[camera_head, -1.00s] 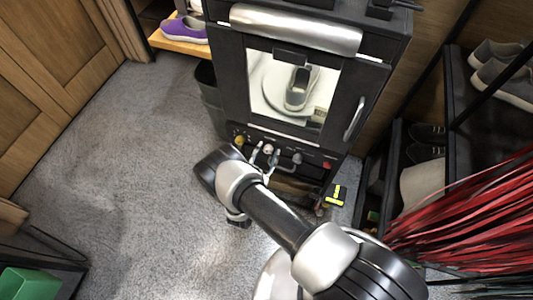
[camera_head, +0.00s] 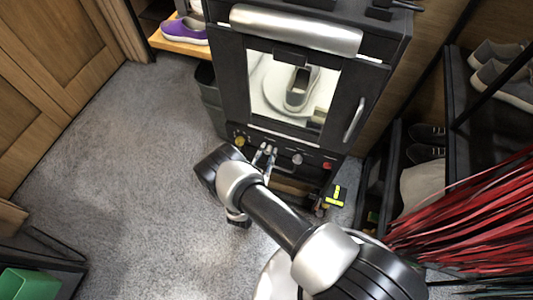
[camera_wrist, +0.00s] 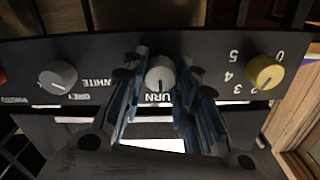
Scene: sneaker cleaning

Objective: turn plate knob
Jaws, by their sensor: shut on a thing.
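The plate knob (camera_wrist: 160,74), pale grey and round, sits on the dark control panel (camera_wrist: 215,60) above the letters "URN" in the wrist view. My gripper (camera_wrist: 160,82) has a finger on each side of it and is shut on it. In the head view my gripper (camera_head: 265,153) reaches the panel below the cabinet window and mostly hides this knob. Behind the window a grey sneaker (camera_head: 299,88) stands on a pale round plate (camera_head: 272,88).
A yellow knob (camera_wrist: 265,72) and a grey knob (camera_wrist: 58,78) flank the held knob, and a red button (camera_head: 327,165) is farther right in the head view. Shoe racks and red strands (camera_head: 460,220) stand at right. The carpet at left is clear.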

